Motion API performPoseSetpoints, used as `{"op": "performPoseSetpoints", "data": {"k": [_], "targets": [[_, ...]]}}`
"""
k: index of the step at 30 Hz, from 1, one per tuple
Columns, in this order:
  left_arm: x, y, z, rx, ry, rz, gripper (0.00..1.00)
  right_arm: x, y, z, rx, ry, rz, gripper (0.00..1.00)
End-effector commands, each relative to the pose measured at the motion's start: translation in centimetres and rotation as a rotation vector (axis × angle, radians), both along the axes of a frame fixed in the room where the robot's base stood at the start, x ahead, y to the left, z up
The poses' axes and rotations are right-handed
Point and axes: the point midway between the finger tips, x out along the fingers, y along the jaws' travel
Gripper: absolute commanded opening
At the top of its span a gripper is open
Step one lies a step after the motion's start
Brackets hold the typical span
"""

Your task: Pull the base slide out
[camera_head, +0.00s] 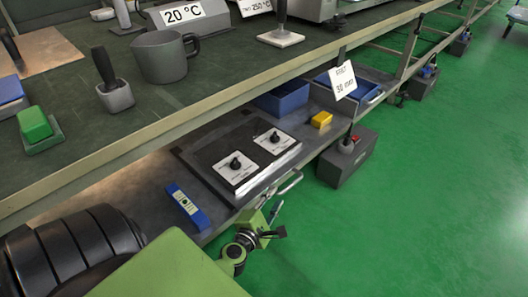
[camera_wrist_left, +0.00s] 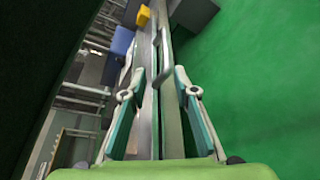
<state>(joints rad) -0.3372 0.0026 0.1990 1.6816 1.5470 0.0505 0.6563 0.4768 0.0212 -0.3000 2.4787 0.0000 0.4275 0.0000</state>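The base slide (camera_head: 238,160) is a dark, flat unit on the lower shelf, with two white knob panels on top. A light metal bar handle (camera_head: 290,183) sticks out from its front edge. My left gripper (camera_head: 277,222) is just below and in front of this handle in the head view. In the left wrist view my left gripper (camera_wrist_left: 159,70) is open, its two green fingers spread apart. The handle (camera_wrist_left: 164,48) appears ahead of and between the fingertips, and I see no grip on it. Whether a finger touches it cannot be told. My right gripper is not in view.
The upper bench (camera_head: 110,125) overhangs the lower shelf. A blue-and-white device (camera_head: 188,206) lies left of the slide. The green floor (camera_head: 430,210) in front is clear.

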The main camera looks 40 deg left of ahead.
Motion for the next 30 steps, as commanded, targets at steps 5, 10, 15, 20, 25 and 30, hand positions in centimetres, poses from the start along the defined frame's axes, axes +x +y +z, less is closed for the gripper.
{"op": "performPoseSetpoints", "data": {"k": [5,10,15,20,25,30], "targets": [[-3.6,-1.0,0.6,-0.001,0.002,0.000,0.28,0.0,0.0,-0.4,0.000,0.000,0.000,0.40],[-3.3,-2.3,1.7,0.100,0.076,-0.061,0.28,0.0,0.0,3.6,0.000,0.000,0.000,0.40],[-3.7,-3.5,1.6,0.196,0.146,-0.123,0.28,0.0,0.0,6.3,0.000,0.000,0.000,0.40],[-4.3,-4.8,1.6,0.284,0.208,-0.185,0.28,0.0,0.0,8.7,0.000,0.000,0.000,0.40],[-5.0,-6.1,1.7,0.379,0.270,-0.257,0.28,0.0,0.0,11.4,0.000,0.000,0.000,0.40],[-5.9,-7.3,1.8,0.471,0.330,-0.332,0.28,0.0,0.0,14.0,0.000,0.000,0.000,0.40]]}}
